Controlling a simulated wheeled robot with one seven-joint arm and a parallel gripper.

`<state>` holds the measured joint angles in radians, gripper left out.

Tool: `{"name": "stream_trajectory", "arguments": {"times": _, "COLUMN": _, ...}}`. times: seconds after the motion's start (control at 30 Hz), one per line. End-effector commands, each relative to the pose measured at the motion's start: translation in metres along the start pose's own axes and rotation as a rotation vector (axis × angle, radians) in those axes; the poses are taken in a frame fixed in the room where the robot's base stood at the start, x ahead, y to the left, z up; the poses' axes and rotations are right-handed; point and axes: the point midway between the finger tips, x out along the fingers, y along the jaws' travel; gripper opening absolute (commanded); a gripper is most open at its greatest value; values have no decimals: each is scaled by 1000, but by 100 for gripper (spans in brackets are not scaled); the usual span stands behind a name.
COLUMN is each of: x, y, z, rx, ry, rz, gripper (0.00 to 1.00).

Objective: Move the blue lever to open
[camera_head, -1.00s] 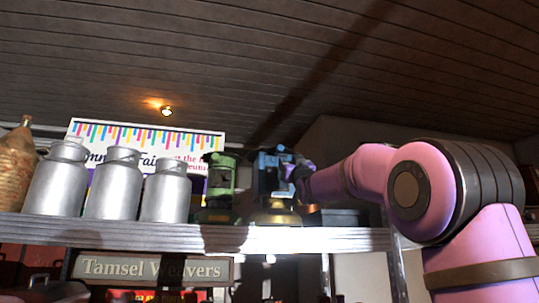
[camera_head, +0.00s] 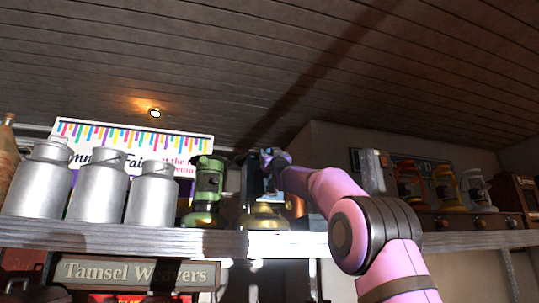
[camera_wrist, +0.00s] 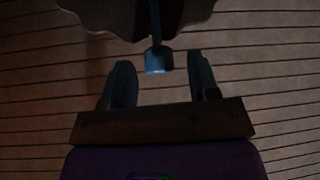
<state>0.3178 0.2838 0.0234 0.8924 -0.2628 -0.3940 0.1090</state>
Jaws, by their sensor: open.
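The blue lever (camera_wrist: 159,61) shows in the wrist view as a small blue block at the end of a thin stem, below a dark scalloped part (camera_wrist: 105,14). My gripper (camera_wrist: 160,68) is open, with one dark blue finger on each side of the lever's end and visible gaps to both. In the head view my gripper (camera_head: 272,162) is at the top of a lantern-like device with a brass base (camera_head: 263,219) on the shelf. The lever cannot be made out there, because my gripper covers that part.
A green lantern (camera_head: 208,192) stands close on the left, then several metal milk cans (camera_head: 152,197) along the shelf (camera_head: 170,239). Red (camera_head: 409,186), yellow (camera_head: 447,188) and white (camera_head: 476,188) lanterns stand further right. A wooden ceiling (camera_head: 230,60) spans overhead.

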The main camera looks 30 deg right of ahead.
Motion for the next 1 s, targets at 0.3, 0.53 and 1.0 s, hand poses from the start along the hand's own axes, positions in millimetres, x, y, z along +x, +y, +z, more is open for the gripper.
{"name": "stream_trajectory", "arguments": {"times": 0.3, "x": 12, "y": 1, "z": 0, "rx": 0, "ry": 1, "rz": 1, "gripper": 55}}
{"name": "stream_trajectory", "arguments": {"times": 0.53, "x": 13, "y": 1, "z": 0, "rx": 0, "ry": 0, "rz": 1, "gripper": 55}}
{"name": "stream_trajectory", "arguments": {"times": 1.0, "x": 13, "y": 1, "z": 0, "rx": -1, "ry": 0, "rz": 1, "gripper": 0}}
